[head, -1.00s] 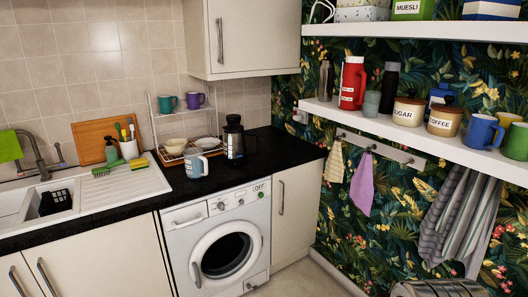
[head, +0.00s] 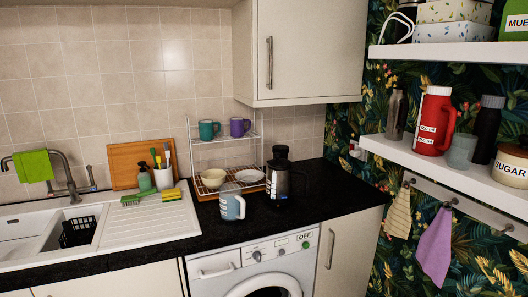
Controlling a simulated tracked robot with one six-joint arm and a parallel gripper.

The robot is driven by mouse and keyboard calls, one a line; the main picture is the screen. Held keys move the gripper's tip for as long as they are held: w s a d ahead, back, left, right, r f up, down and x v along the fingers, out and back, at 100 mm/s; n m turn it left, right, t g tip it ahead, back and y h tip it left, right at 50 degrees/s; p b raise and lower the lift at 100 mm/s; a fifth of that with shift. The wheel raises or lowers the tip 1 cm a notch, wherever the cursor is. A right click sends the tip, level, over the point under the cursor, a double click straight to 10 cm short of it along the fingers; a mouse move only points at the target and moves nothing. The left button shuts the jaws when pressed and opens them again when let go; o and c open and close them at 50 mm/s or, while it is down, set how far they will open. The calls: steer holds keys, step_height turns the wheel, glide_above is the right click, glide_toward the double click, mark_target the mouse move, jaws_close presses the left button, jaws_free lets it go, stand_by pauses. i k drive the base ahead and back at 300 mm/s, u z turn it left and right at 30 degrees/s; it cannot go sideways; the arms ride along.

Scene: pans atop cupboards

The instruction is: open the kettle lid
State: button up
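The kettle (head: 279,182) stands upright on the black worktop, in front of the right end of the wire dish rack. It looks dark and metallic, with a black top (head: 280,153) and a handle on its right side. The lid appears to be down, but the kettle is small in the view and its details are hard to tell. My gripper is not in view.
A wall cupboard (head: 300,50) hangs above. The lower shelf (head: 450,172) with bottles juts out at right. Worktop right of the kettle is clear.

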mark_target(277, 162)
steer(key=u, duration=0.2)
steer(key=i, duration=0.75)
steer(key=u, duration=0.5)
steer(key=i, duration=1.05)
steer(key=u, duration=0.3)
